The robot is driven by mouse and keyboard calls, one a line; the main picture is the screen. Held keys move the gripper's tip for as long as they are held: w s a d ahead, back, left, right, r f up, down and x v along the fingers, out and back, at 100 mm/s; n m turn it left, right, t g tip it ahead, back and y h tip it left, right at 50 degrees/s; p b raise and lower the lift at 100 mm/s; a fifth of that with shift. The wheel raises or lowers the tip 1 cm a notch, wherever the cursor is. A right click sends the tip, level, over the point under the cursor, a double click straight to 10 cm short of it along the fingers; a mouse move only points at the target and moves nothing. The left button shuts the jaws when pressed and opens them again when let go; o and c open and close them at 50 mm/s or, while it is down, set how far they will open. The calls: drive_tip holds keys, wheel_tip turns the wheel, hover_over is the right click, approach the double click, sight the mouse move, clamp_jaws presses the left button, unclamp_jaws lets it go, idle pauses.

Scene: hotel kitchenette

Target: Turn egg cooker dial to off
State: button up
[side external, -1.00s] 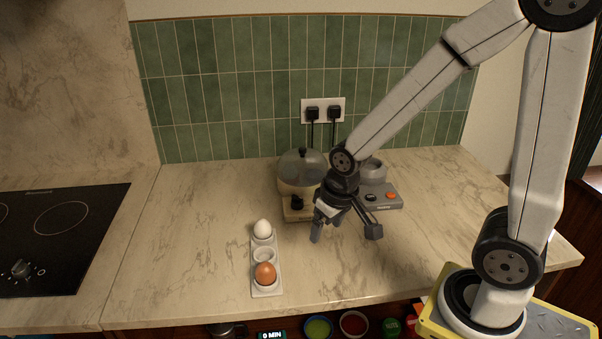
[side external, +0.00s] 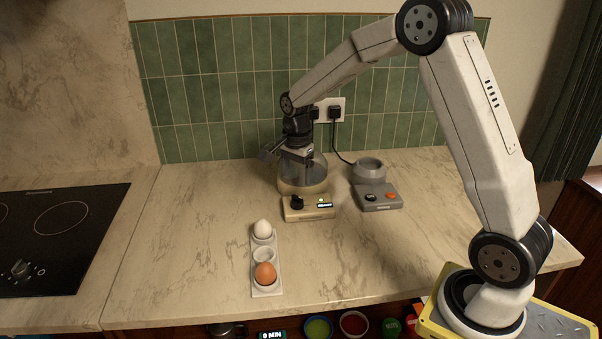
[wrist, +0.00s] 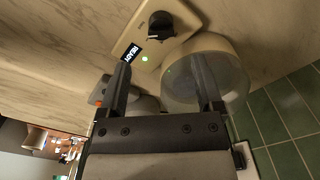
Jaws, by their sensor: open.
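The cream egg cooker (side external: 320,212) with a clear dome lid (side external: 312,176) stands near the tiled wall. Its black dial (side external: 297,202) is on the front panel, left of a small lit display (side external: 324,205) and a light. In the wrist view, the dial (wrist: 160,24) lies ahead of the fingertips, beside a display (wrist: 132,52) that seems to read READY and a glowing green light (wrist: 144,59). My gripper (side external: 285,153) is open and empty, over the lid's top, and hides the lid knob. In the wrist view, the gripper's fingers (wrist: 160,62) are spread apart, not touching the dial.
A grey appliance (side external: 380,203) with a black knob and orange button stands right of the cooker. An egg holder (side external: 257,284) with a white egg (side external: 262,228) and a brown egg (side external: 265,273) is in front. A stovetop (side external: 60,230) is left; the counter between is clear.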

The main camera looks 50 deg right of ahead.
sight(297, 196)
drive_tip(key=shift+w+d, duration=0.1)
drive_tip(key=shift+f, duration=3.9)
clamp_jaws()
